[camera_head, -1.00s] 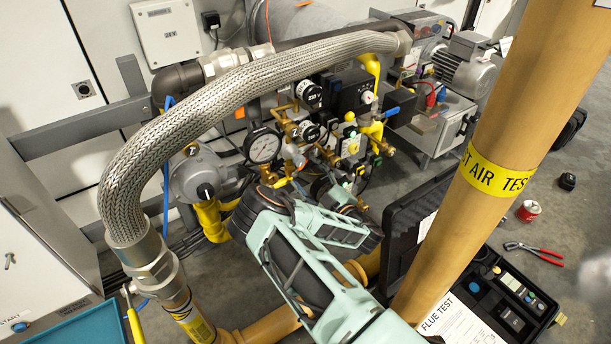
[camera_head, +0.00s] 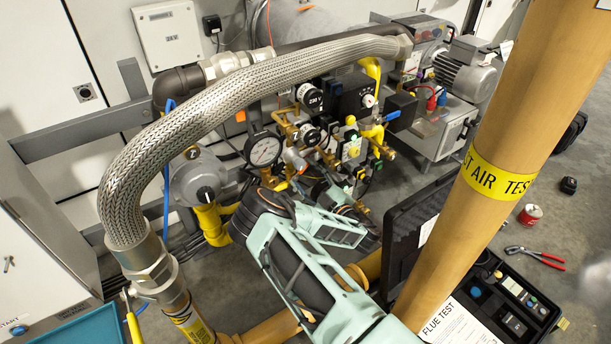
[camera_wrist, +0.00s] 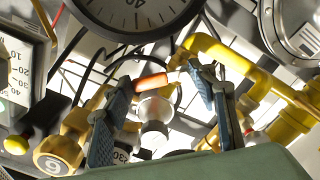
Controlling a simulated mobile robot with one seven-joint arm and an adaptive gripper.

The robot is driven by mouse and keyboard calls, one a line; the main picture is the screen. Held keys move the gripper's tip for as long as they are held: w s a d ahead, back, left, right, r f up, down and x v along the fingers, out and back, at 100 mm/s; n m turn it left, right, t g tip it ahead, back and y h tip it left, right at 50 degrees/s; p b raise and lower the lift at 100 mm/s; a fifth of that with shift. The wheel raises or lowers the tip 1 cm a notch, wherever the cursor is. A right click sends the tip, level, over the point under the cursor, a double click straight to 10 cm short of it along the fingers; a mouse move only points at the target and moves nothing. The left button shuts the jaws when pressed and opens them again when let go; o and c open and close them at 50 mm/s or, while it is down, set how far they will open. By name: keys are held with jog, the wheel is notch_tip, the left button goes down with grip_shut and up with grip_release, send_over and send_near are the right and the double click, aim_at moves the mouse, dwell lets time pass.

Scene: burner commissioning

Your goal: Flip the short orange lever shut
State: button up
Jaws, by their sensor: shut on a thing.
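The short orange lever (camera_wrist: 150,82) lies between my two blue fingertips in the wrist view, just below the big dial gauge. It lies nearly level in that picture, next to a silver-white round fitting (camera_wrist: 154,108). My gripper (camera_wrist: 160,80) is shut on the lever, with one finger to its left and one to its right. Exact contact at the right fingertip is hard to tell. The large black-rimmed gauge (camera_head: 263,150) stands just up and left of there.
Yellow gas pipe (camera_wrist: 255,75) runs close to my right finger. A brass valve with a round cap (camera_wrist: 60,150) is close to my left finger. A braided hose (camera_head: 125,185) arches over the gas train. A tan column (camera_head: 515,130) and a black case (camera_head: 410,235) stand to the right.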

jog(key=shift+w+d+f+m+p, duration=0.1)
jog(key=shift+f+m+p, duration=0.35)
jog(key=shift+m, duration=0.95)
jog(key=shift+d+f+m+p, duration=0.15)
jog(key=shift+m+p, duration=0.5)
jog(key=shift+m, duration=0.75)
jog(key=shift+w+f+m+p, duration=0.1)
jog(key=shift+f+m+p, duration=0.35)
jog(key=shift+m, duration=0.95)
jog(key=shift+s, duration=0.1)
jog(key=o, duration=0.9)
jog(key=shift+a, duration=0.1)
